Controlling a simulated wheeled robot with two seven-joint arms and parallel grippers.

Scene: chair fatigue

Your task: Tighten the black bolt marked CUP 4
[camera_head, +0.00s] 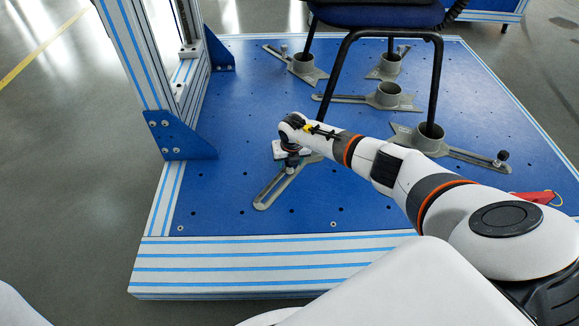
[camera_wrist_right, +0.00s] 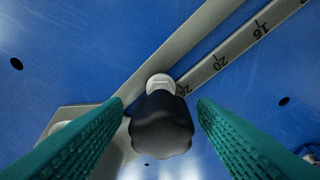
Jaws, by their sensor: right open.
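In the right wrist view a black bolt knob (camera_wrist_right: 162,125) with a pale shank stands in a slotted grey bar (camera_wrist_right: 215,62) marked with numbers. My right gripper (camera_wrist_right: 161,104) is open, its two green ribbed fingers on either side of the knob, with a visible gap at each side. In the head view my right arm reaches in from the right, and the gripper (camera_head: 291,160) points down over the slotted bar (camera_head: 270,192) at the plate's front. The wrist hides the knob there. No CUP 4 marking is legible. My left gripper is out of view.
A chair (camera_head: 375,16) stands on the blue plate (camera_head: 230,125), its black legs at metal cups, such as the right one (camera_head: 427,138). Another black knob (camera_head: 502,156) stands on the right bar. A blue-striped upright (camera_head: 133,60) with brackets rises at left. The front left plate is clear.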

